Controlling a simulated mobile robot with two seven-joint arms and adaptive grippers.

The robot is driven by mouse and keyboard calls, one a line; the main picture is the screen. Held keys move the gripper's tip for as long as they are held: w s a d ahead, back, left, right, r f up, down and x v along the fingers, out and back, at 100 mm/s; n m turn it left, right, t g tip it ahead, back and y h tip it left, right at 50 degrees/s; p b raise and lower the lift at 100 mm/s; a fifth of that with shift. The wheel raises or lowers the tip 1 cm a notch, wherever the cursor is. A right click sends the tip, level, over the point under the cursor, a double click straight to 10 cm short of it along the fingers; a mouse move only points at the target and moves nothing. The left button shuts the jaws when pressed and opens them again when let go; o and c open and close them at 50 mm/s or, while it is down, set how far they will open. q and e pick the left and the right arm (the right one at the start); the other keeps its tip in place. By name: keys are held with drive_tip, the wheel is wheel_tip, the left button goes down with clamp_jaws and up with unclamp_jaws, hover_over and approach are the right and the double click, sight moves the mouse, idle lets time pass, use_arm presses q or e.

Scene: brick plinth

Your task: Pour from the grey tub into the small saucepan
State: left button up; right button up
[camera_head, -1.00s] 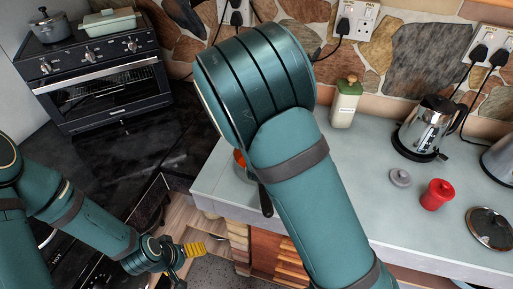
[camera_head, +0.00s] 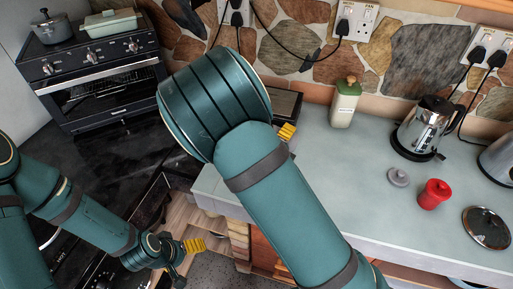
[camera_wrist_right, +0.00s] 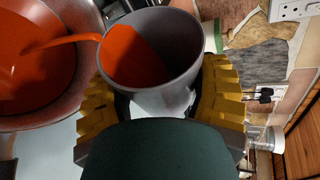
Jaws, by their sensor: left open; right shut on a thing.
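The grey tub (camera_wrist_right: 165,85) is in the right wrist view, tilted, with orange-red liquid inside. My right gripper (camera_wrist_right: 160,98) is shut on it, its yellow fingers on either side. A stream (camera_wrist_right: 72,40) of the liquid runs over the rim into the small saucepan (camera_wrist_right: 45,122), which holds a pool of it at the left. In the head view my right arm hides the tub and saucepan; one yellow finger (camera_head: 287,131) shows past the arm. My left gripper (camera_head: 190,247) is open and empty, low beside the counter.
On the counter (camera_head: 360,190) stand a green jar (camera_head: 343,105), a kettle (camera_head: 418,128), a small grey lid-like piece (camera_head: 398,177), a red canister (camera_head: 434,194) and a glass lid (camera_head: 487,228). An oven (camera_head: 98,82) stands at the back left.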

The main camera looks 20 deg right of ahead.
drive_tip(key=shift+w+a+r+n+h+p, duration=0.2)
drive_tip(key=shift+a+r+n+h+p, duration=0.15)
drive_tip(key=shift+p, duration=0.5)
drive_tip(key=shift+w+a+r+n+h+p, duration=0.15)
drive_tip(key=shift+a+n+p, duration=0.2)
drive_tip(key=shift+p, duration=0.5)
drive_tip(key=shift+a+f, duration=0.1)
drive_tip(key=shift+f, duration=0.1)
drive_tip(key=shift+f, duration=0.1)
drive_tip(key=shift+w+a+f+n+h+b, duration=0.1)
drive_tip(key=shift+a+f+n+h+b, duration=0.1)
drive_tip(key=shift+n+h+b, duration=0.25)
drive_tip(key=shift+a+r+n, duration=0.1)
drive_tip(key=shift+r+n, duration=0.05)
drive_tip(key=shift+n, duration=0.1)
idle(0.5)
drive_tip(key=shift+w+a+r+n+h, duration=0.1)
drive_tip(key=shift+n+h, duration=0.2)
drive_tip(key=shift+h, duration=0.05)
idle(0.4)
